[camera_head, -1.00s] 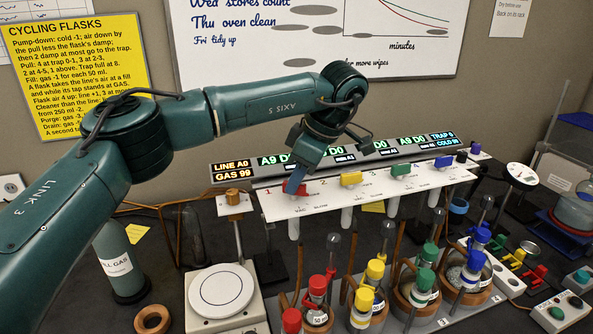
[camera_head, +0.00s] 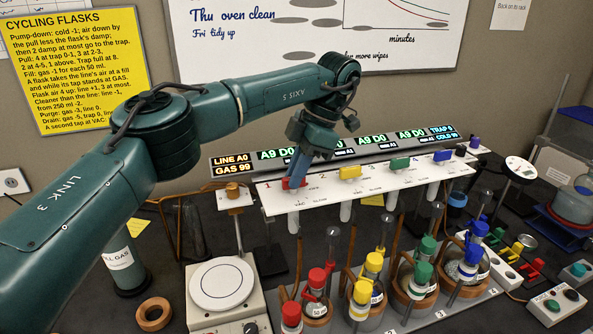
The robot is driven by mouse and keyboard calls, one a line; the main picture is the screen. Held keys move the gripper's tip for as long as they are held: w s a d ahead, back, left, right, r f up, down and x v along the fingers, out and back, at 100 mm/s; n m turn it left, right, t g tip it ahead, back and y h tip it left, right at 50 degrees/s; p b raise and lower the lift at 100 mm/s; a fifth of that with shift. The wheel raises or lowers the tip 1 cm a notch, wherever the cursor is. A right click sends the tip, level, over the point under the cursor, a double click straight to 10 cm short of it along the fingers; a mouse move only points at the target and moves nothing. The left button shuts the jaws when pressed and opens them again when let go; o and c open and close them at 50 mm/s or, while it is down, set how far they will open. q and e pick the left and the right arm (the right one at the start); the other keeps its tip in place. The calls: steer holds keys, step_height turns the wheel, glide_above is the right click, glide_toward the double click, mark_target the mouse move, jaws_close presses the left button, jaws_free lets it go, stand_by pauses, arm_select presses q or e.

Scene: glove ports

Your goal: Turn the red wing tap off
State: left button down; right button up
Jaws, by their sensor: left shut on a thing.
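The red wing tap (camera_head: 301,184) is at the left end of the white tap panel (camera_head: 325,194), beside the number 1. My left gripper (camera_head: 294,182) reaches down onto it from above, its blue-grey fingers shut on the tap. The fingers hide much of the tap, so which mark its wing points at cannot be told. My right gripper is not in view.
Yellow (camera_head: 350,172), green (camera_head: 400,164) and blue (camera_head: 443,156) taps sit along the same panel. A lit display strip (camera_head: 340,150) runs behind them. Flasks with coloured caps (camera_head: 365,290) stand in front. A balance (camera_head: 222,285) and gas bottle (camera_head: 125,262) are at left.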

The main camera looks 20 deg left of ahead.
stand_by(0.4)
arm_select(q)
steer(key=c, duration=1.5)
jaws_free()
steer(key=shift+o, duration=0.2)
step_height(320, 180, up, 10)
